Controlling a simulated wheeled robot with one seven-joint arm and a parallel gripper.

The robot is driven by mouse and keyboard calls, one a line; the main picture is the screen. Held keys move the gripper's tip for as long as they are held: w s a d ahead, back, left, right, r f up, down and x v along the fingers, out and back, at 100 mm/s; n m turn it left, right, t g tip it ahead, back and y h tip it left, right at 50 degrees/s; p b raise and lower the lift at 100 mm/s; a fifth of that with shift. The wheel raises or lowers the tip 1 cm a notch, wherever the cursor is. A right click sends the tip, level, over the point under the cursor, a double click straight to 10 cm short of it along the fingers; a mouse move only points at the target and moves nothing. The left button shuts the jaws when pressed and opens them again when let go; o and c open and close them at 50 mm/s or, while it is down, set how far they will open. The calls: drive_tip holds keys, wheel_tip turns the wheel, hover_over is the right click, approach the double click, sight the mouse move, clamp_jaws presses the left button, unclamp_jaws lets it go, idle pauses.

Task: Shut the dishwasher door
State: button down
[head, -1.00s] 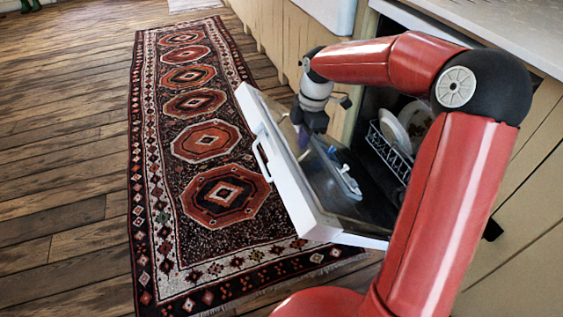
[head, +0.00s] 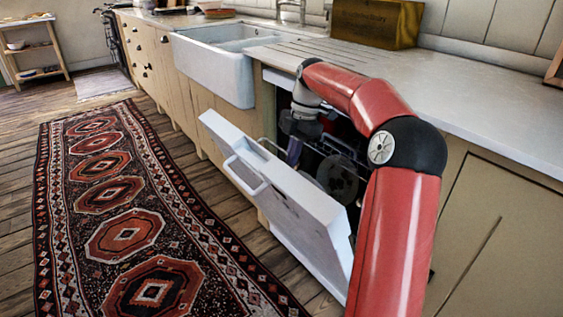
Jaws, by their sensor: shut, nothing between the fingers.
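The dishwasher door (head: 290,200) is white with a bar handle (head: 243,172) on its front. It stands part open, tilted outward from the opening under the counter. My gripper (head: 294,150) points down on the inner side of the door, near its top edge. It is shut and empty. Its tip is partly hidden, and I cannot tell whether it touches the door. Inside the dishwasher, a dark rack with a plate (head: 338,178) shows between the door and my arm. My forearm hides part of the opening.
The counter (head: 430,100) runs above the dishwasher, with a white sink (head: 215,68) to the left and a wooden box (head: 375,22) at the back. A patterned rug (head: 125,235) lies on the floor left of the door. The floor in front is clear.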

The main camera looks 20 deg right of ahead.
drive_tip(key=shift+w+d+r, duration=0.15)
drive_tip(key=shift+d, duration=0.45)
drive_tip(key=shift+a, duration=0.15)
